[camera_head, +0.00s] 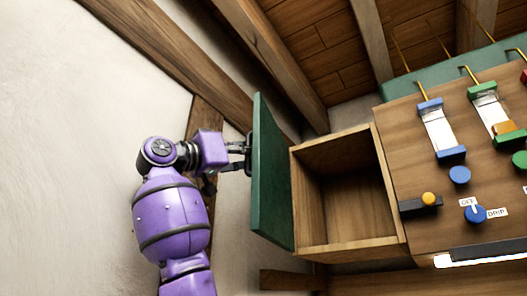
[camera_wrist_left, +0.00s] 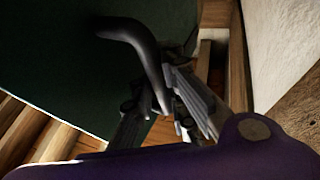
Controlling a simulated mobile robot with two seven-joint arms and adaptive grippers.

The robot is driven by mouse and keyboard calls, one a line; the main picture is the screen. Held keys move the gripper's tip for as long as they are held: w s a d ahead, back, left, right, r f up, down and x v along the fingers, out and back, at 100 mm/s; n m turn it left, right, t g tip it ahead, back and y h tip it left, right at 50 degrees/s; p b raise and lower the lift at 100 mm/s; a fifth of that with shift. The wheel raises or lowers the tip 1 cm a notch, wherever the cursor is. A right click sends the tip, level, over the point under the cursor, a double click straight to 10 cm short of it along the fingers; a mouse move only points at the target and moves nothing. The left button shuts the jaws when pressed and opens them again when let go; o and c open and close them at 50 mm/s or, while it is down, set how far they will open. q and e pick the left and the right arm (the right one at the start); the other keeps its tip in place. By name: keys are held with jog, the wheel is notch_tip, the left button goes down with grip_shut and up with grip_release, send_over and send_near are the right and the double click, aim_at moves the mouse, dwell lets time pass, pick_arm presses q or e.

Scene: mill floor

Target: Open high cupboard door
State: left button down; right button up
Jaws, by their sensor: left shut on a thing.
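The cupboard (camera_head: 348,249) is a wooden box with an empty interior. Its green door (camera_head: 270,180) stands swung wide open on the left side of the box. My left gripper (camera_head: 246,157) is at the outer face of the door, shut on its handle. In the left wrist view the dark curved handle (camera_wrist_left: 147,52) runs down between the fingers of the left gripper (camera_wrist_left: 160,108), and the green door (camera_wrist_left: 60,60) fills the upper left. My right gripper is not in view.
A wooden panel with a blue knob (camera_head: 475,214), other knobs and coloured fittings (camera_head: 442,128) adjoins the cupboard on the right. A pale wall (camera_head: 85,150) and wooden beams (camera_head: 165,45) lie to the left and above.

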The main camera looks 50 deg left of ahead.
pick_arm(q)
jog(key=shift+s+a, duration=0.25)
jog(key=shift+a, duration=0.35)
jog(key=c, duration=1.9)
grip_release()
jog(key=shift+s, duration=0.1)
jog(key=shift+c, duration=0.2)
jog(key=shift+o, duration=0.9)
jog(key=shift+s+r, duration=0.1)
jog(key=shift+s, duration=0.1)
jog(key=v, duration=1.1)
jog(key=shift+s+f, duration=0.2)
jog(key=shift+f, duration=0.15)
jog(key=shift+c, duration=0.3)
